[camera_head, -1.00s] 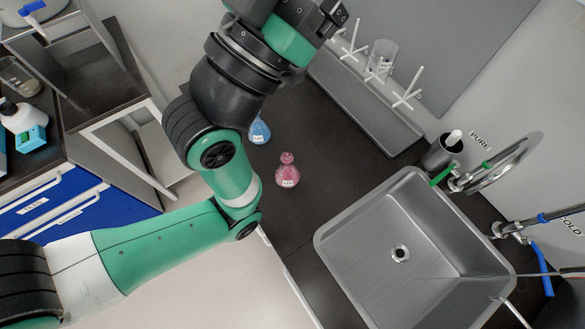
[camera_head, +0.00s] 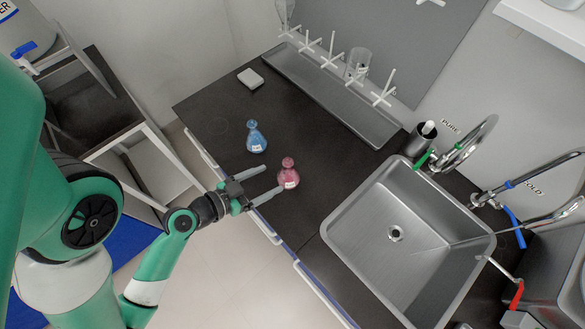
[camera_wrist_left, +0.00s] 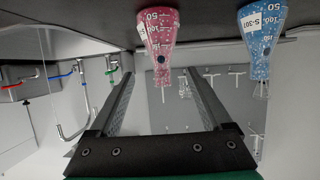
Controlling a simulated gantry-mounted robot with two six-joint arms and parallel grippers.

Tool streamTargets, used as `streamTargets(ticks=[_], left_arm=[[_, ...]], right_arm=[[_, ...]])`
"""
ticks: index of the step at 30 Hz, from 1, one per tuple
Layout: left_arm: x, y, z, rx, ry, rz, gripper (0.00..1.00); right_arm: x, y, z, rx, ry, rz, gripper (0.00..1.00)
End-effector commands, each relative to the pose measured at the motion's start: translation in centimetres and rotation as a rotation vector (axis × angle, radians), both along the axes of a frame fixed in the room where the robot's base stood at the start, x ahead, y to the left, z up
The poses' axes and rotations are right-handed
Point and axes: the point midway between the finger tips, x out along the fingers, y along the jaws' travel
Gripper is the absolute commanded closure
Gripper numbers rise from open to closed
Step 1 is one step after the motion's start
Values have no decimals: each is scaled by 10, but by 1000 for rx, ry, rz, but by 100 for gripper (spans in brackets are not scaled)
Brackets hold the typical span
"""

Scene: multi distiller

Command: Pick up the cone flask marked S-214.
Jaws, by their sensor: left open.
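A pink cone flask (camera_head: 288,177) stands upright on the dark counter; in the left wrist view the pink flask (camera_wrist_left: 158,38) appears upside down, its label partly visible and unreadable. I cannot read S-214 on either. My left gripper (camera_head: 273,178) is open and empty, its fingers pointing at the pink flask from the counter's front edge. In the left wrist view the gripper (camera_wrist_left: 160,72) has the pink flask lined up between its fingertips.
A steel sink (camera_head: 350,240) lies to the right, with taps behind it. A drying tray (camera_head: 318,95) with white pegs and an upturned beaker (camera_head: 358,64) runs along the back wall. A small white block (camera_head: 250,78) lies at the back left. The counter's left part is mostly clear.

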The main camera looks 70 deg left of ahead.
Motion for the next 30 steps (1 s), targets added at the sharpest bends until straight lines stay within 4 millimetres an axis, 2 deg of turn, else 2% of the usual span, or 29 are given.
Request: streamTargets(ticks=[5, 11, 15, 22, 30], left_arm=[[8, 3, -3, -1, 4, -7, 18], [39, 13, -13, 4, -1, -11, 18], [54, 20, -23, 2, 0, -4, 18], [62, 23, -28, 1, -1, -4, 18], [97, 37, -46, 2, 0, -4, 18]], right_arm=[[0, 0, 6, 0, 0, 0, 50], [0, 0, 18, 0, 0, 0, 50], [0, 0, 19, 0, 0, 0, 50], [0, 0, 18, 0, 0, 0, 50], [0, 0, 16, 0, 0, 0, 50]])
